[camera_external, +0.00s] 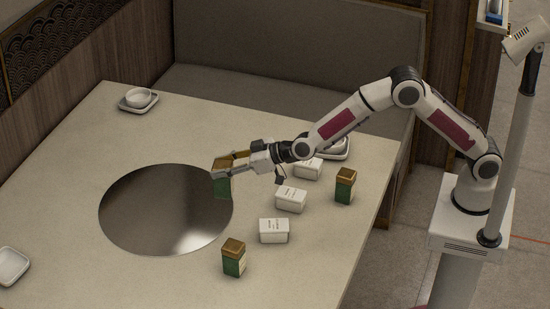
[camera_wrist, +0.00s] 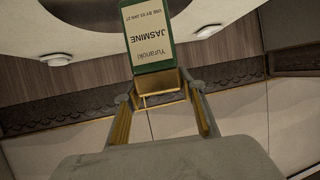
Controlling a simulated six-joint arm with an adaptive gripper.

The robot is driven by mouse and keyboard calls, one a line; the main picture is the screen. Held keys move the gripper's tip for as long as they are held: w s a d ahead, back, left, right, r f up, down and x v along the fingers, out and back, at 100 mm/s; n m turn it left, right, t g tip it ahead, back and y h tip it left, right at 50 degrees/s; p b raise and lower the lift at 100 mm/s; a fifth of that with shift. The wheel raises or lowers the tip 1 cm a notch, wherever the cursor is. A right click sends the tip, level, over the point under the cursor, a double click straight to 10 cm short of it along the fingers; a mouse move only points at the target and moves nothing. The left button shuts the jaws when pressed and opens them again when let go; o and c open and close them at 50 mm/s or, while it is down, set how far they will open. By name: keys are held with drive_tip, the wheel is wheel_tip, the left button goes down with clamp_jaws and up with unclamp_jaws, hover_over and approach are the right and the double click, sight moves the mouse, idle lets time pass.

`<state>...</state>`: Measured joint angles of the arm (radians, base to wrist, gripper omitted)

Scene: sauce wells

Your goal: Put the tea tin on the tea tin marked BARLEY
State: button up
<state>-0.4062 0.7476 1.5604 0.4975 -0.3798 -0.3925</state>
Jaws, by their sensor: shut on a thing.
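My gripper (camera_external: 228,164) is shut on a tea tin (camera_external: 222,187) with a green body and gold lid, gripping it at the lid. In the wrist view the tin's white label (camera_wrist: 148,36) reads JASMINE, and the gold lid (camera_wrist: 158,84) is between my fingers (camera_wrist: 162,115). In the external view the tin looks upright at the right edge of the round metal plate; its height over the table is hard to tell. Two similar tins stand on the table, one at the front (camera_external: 234,260) and one at the right (camera_external: 345,188). Their labels are not readable, so I cannot tell which is marked BARLEY.
A round metal plate (camera_external: 160,215) lies in the table (camera_external: 75,170). White dishes sit at the far left (camera_external: 138,100), front left (camera_external: 12,265) and behind my wrist (camera_external: 340,150).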

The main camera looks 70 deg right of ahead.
drive_tip(key=a+r+y, duration=0.1)
drive_tip(key=a, duration=0.1)
drive_tip(key=s+a+r+n, duration=0.1)
drive_tip(key=a+r+n+y, duration=0.1)
drive_tip(key=a+r, duration=0.1)
drive_tip(key=shift+s+a+g+y, duration=0.2)
drive_tip(key=shift+a+g+y, duration=0.1)
drive_tip(key=shift+a, duration=0.05)
drive_tip(key=s+a+r+n+g+y, duration=0.2)
drive_tip(key=s+a+n+g+y, duration=0.1)
drive_tip(key=s+a, duration=0.5)
drive_tip(key=shift+a+n+y, duration=0.8)
drive_tip(key=shift+a+n, duration=0.2)
drive_tip(key=shift+a, duration=0.1)
drive_tip(key=shift+f, duration=0.1)
idle(0.5)
drive_tip(key=shift+f, duration=0.1)
wheel_tip(320, 180, down, 6)
idle(0.4)
drive_tip(key=shift+f, duration=1.9)
